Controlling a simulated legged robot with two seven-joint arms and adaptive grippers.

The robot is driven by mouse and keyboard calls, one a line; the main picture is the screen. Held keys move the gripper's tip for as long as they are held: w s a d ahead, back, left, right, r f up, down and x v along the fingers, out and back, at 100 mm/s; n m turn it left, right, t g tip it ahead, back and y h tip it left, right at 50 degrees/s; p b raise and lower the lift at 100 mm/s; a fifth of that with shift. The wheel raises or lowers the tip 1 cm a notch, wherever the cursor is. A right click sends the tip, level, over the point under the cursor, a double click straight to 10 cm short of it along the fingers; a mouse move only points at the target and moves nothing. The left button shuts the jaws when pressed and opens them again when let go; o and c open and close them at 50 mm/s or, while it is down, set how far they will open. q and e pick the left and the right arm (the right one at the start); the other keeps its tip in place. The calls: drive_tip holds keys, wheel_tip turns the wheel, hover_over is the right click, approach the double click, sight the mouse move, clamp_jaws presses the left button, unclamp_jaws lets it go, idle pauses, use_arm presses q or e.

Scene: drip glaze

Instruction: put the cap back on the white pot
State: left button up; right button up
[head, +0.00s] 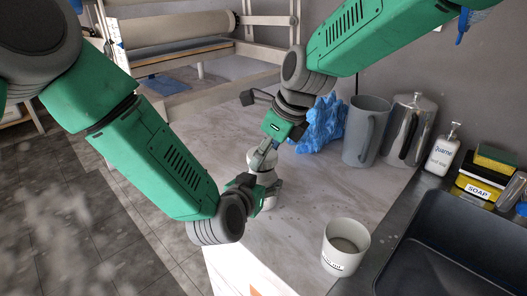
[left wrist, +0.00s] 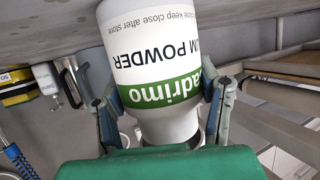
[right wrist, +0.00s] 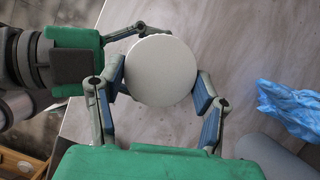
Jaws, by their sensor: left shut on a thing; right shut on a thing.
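The white pot (head: 269,203) stands upright on the table by its near-left edge, partly hidden by my left gripper. In the left wrist view the pot (left wrist: 150,45) shows upside down, with a green band and lettering. My left gripper (head: 258,186) is shut around the pot; its fingers (left wrist: 162,103) lie on both sides. The cap, a plain white disc (right wrist: 162,70), sits between the fingers of my right gripper (right wrist: 160,92), which is shut on it. In the head view my right gripper (head: 264,155) is directly above the pot. Whether cap and pot touch is hidden.
A white cup (head: 345,248) stands at the front right near the dark sink (head: 450,245). Crumpled blue material (head: 322,125), a grey pitcher (head: 367,130), a steel jug (head: 408,130), a soap bottle (head: 442,152) and soap boxes stand behind. The middle of the table is clear.

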drive_tip(key=shift+d+f, duration=0.15)
drive_tip(key=shift+f, duration=0.55)
drive_tip(key=shift+a, duration=0.25)
drive_tip(key=shift+f, duration=0.55)
drive_tip(key=o, duration=0.7)
drive_tip(key=shift+o, duration=0.2)
